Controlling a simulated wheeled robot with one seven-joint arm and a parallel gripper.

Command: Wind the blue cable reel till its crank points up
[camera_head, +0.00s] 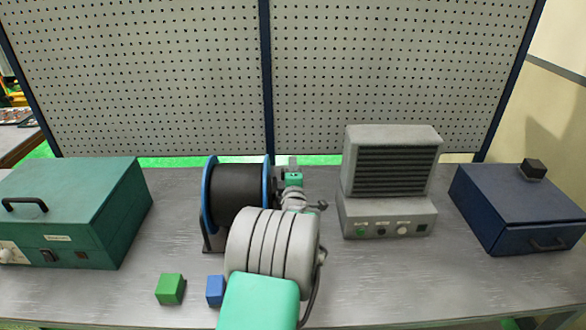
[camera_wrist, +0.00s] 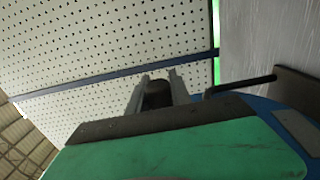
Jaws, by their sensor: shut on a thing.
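The blue cable reel (camera_head: 239,187) stands on the bench in the head view, with blue flanges and a dark drum. My arm covers its lower right part. My gripper (camera_head: 292,164) is at the right side of the reel, near the top of the right flange. In the wrist view my gripper's two grey fingers (camera_wrist: 158,76) are closed around a dark round knob (camera_wrist: 158,97), which looks like the crank handle. The crank's arm is hidden in the head view, so its direction is not clear. A blue edge of the reel (camera_wrist: 268,106) shows at the right of the wrist view.
A teal box (camera_head: 90,205) stands left, a grey vented unit (camera_head: 390,205) right of my gripper, and a navy box (camera_head: 515,210) with a black cube (camera_head: 534,169) far right. Green (camera_head: 170,289) and blue cubes (camera_head: 215,290) lie in front. A pegboard (camera_head: 400,70) stands behind.

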